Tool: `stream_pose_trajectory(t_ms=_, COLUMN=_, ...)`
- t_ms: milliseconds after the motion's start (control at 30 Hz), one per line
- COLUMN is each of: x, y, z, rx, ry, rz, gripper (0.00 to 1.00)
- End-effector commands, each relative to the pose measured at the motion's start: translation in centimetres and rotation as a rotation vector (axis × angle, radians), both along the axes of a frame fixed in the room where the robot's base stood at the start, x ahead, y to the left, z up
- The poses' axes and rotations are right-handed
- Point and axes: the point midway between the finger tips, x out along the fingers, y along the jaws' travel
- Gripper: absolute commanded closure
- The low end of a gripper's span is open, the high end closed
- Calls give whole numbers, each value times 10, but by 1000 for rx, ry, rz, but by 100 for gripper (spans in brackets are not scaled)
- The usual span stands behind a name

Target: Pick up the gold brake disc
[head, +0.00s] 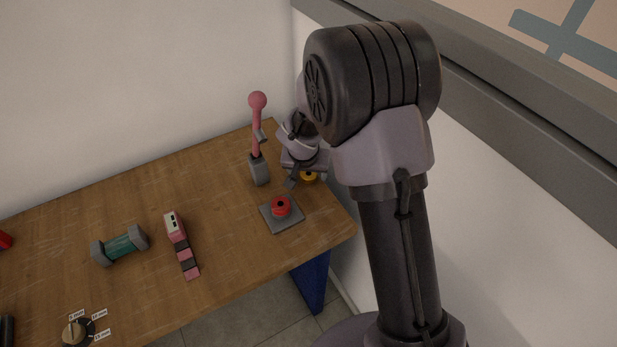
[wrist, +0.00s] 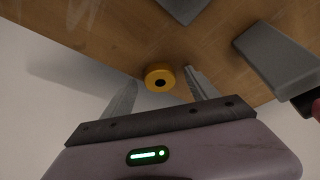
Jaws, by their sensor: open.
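The gold brake disc (wrist: 159,76) is a small thick yellow ring with a dark centre hole. It lies on the wooden table near its back right corner. In the head view the disc (head: 309,177) is partly hidden by my gripper (head: 290,160). In the wrist view my gripper (wrist: 158,92) is open, with one finger to the left of the disc and one to its right. The disc shows between and just beyond the fingertips. I cannot tell whether either finger touches it.
A red button on a grey plate (head: 292,220) lies in front of the disc. A pink-knobbed lever on a grey base (head: 260,170) stands to its left. A wall closes the back.

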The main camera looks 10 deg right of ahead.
Motion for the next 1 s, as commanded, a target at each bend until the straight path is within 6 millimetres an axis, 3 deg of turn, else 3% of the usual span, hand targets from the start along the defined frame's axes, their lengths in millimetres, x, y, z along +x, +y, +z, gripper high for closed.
stream_pose_trajectory(t_ms=133, x=0, y=0, z=1, rx=0, ry=0, rz=0, gripper=34)
stream_pose_trajectory(t_ms=467, x=0, y=0, z=2, rx=0, ry=0, rz=0, gripper=99)
stream_pose_trajectory(t_ms=767, x=0, y=0, z=3, rx=0, ry=-1, rz=-1, gripper=100)
stream_pose_trajectory(t_ms=1000, x=1, y=0, z=31, rx=0, ry=-3, rz=-1, gripper=100)
